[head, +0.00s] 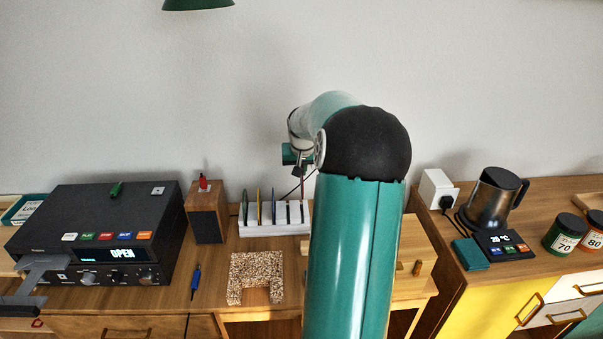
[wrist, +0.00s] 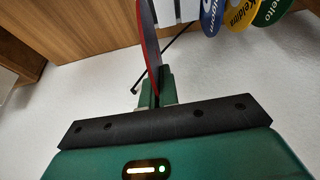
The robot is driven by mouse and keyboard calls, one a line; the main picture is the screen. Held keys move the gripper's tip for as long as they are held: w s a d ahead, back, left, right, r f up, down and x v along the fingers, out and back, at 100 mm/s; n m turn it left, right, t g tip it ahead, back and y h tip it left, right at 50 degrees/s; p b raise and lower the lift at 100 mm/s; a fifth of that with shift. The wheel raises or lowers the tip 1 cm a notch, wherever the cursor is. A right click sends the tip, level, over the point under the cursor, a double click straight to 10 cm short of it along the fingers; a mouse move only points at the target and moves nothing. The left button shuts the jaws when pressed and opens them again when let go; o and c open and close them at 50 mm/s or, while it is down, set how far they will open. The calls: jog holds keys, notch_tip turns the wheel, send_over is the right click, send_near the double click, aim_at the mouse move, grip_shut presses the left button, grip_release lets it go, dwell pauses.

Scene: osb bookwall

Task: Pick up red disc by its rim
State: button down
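The red disc (wrist: 148,45) is seen nearly edge-on in the wrist view, and its near rim lies between the two green fingers of my gripper (wrist: 155,90). The fingers look closed on that rim, one on each side. In the head view my gripper (head: 293,155) is above the right part of the white slotted rack (head: 275,229). A thin dark-red edge of the disc (head: 303,172) hangs below it, partly hidden by my arm. I cannot tell whether the disc's lower edge is still in a slot.
Blue (wrist: 211,16), yellow (wrist: 243,14) and green (wrist: 272,10) discs stand in the rack. A black player (head: 100,230) and wooden speaker (head: 206,215) are on the left. A cork piece (head: 256,272) lies in front; a metal jug (head: 492,200) stands right.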

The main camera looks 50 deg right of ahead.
jog(key=shift+r, duration=0.1)
jog(key=shift+r, duration=2.35)
